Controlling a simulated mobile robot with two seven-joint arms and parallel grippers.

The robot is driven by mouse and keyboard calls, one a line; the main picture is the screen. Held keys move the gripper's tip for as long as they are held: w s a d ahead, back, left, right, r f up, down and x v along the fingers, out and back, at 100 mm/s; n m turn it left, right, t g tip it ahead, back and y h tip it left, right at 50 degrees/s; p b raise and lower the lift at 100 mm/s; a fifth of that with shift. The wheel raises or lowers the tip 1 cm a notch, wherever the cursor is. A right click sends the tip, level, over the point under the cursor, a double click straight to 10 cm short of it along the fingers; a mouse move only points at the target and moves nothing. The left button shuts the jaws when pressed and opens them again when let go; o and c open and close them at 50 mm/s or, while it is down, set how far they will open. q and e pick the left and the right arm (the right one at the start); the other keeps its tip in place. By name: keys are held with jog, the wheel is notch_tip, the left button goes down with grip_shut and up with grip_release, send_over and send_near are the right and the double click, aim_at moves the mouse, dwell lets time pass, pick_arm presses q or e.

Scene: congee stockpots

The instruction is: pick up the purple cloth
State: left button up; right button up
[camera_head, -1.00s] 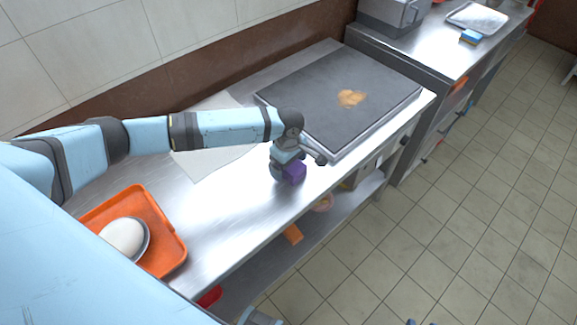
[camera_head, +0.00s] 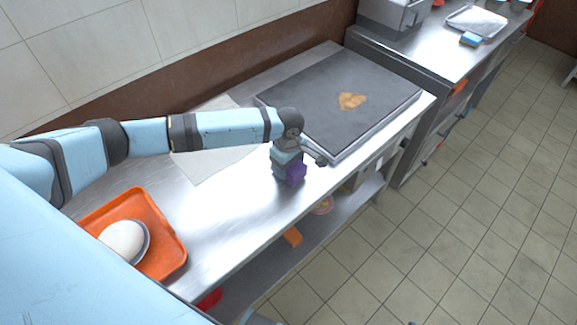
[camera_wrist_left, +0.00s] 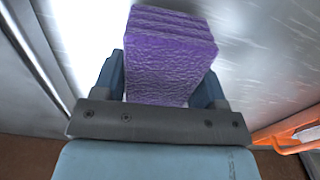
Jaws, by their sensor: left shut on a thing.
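The purple cloth (camera_head: 296,173) is a small, thick, folded block at the metal counter near the griddle's front corner. My left gripper (camera_head: 287,178) points down there and is shut on it. In the left wrist view the cloth (camera_wrist_left: 170,60) stands between the two blue fingers (camera_wrist_left: 165,85), its layered edge showing at the top. I cannot tell whether the cloth touches the counter. My right gripper is not in view.
The steel counter (camera_head: 215,215) holds an orange tray (camera_head: 172,226) with a bowl of something white (camera_head: 124,238) at the left. A dark griddle (camera_head: 335,90) with a browned food piece (camera_head: 351,101) lies behind. A pale sheet (camera_head: 205,160) lies beside my forearm.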

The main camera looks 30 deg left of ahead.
pick_arm(q)
notch_tip(320, 180, up, 19)
jog(key=shift+p, duration=0.35)
jog(key=shift+o, duration=0.7)
jog(key=shift+c, duration=0.2)
